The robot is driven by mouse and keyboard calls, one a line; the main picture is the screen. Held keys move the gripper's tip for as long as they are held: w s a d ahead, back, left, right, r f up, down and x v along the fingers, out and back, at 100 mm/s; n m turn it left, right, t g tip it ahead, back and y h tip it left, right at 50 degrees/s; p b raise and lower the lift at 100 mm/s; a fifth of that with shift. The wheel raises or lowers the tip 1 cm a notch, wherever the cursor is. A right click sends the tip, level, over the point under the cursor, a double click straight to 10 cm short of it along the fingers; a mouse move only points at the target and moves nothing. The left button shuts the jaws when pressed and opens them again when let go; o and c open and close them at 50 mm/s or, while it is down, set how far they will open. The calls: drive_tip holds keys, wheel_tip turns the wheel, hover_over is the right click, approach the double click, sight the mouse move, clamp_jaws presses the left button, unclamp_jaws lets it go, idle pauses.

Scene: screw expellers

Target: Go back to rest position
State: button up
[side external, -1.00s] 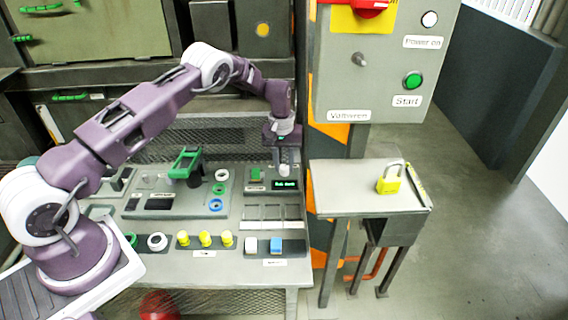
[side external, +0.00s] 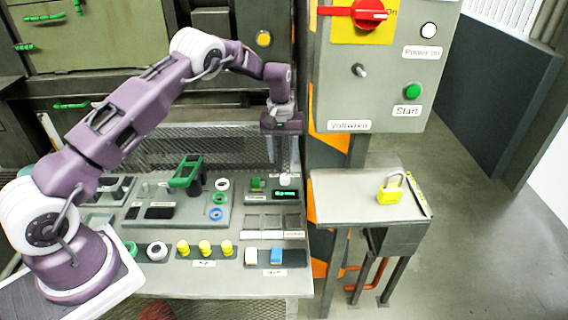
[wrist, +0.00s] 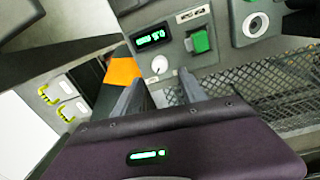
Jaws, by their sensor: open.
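My gripper (side external: 283,135) hangs over the back right of the control table, above a small panel and apart from it. In the wrist view my gripper (wrist: 160,88) shows two separated dark fingers with nothing held between them. Beyond the fingertips is a white round knob (wrist: 159,64), which also shows in the side view (side external: 285,179). Beside it are a lit green display (wrist: 151,37) and a green switch (wrist: 200,41). The arm reaches over the table from its base at the left.
A tall grey cabinet (side external: 388,90) with a red switch stands just right of my gripper. A mesh screen (side external: 215,148) is behind the table. A green-handled device (side external: 186,172) rises from the table to the left. A yellow padlock (side external: 390,188) sits on a side shelf. The space above the table is open.

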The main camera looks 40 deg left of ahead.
drive_tip(key=s+d+r+m+t, duration=0.1)
drive_tip(key=s+d+r, duration=0.1)
drive_tip(key=s+r, duration=0.5)
drive_tip(key=s+d+r+m+t, duration=0.1)
drive_tip(key=s+d+r, duration=0.2)
drive_tip(key=r, duration=0.8)
drive_tip(key=s+d+r+m+t, duration=0.1)
drive_tip(key=s+d+r, duration=0.1)
drive_tip(key=s+r, duration=0.5)
drive_tip(key=s+d+r+m+t, duration=0.1)
drive_tip(key=s+d+m, duration=0.1)
drive_tip(key=s, duration=0.9)
drive_tip(key=s+d+m+t, duration=0.1)
drive_tip(key=s+m, duration=0.1)
drive_tip(key=s, duration=0.9)
drive_tip(key=shift+s+d+r+m, duration=0.25)
drive_tip(key=shift+d+r+m, duration=0.05)
drive_tip(key=shift+d+r, duration=0.1)
